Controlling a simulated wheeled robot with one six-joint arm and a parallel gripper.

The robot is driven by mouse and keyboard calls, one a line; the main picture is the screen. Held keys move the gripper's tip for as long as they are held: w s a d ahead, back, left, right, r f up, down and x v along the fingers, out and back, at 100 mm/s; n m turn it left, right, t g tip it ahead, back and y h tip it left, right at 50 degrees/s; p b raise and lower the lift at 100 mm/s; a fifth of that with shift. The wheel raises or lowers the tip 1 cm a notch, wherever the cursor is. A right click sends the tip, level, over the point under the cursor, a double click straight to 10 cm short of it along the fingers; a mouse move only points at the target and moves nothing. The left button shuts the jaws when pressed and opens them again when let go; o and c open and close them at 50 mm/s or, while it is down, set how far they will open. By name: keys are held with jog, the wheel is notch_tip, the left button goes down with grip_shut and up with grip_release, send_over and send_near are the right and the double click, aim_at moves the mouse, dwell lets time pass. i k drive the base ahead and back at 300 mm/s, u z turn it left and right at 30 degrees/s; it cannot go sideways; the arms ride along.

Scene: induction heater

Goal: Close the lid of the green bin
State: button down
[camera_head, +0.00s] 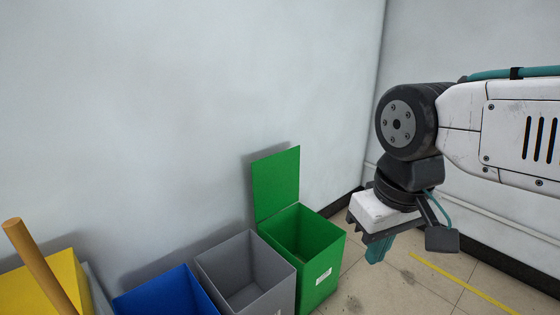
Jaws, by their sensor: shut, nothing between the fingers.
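The green bin (320,272) stands on the floor by the wall, just left of my arm. Its square green lid (276,184) is open and stands upright at the back edge, near the wall. The bin's opening is uncovered and its visible inside looks empty. My gripper (378,250) is at the right, pointing down, apart from the bin and to the right of its upper edge. Its fingers are shut with nothing held. They are small in view and partly hidden by the gripper body.
A grey open bin (273,294) stands directly left of the green one. A blue bin (170,295) and a yellow one (45,290) are further left, with a wooden pole (40,262) in front. Walls close the back and right. Floor with a yellow line (460,280) is clear at right.

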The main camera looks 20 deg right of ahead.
aim_at(275, 177)
jog(key=k, duration=0.75)
jog(key=z, duration=0.85)
jog(key=i, duration=1.5)
jog(key=u, duration=0.45)
jog(key=i, duration=0.5)
jog(key=u, duration=0.45)
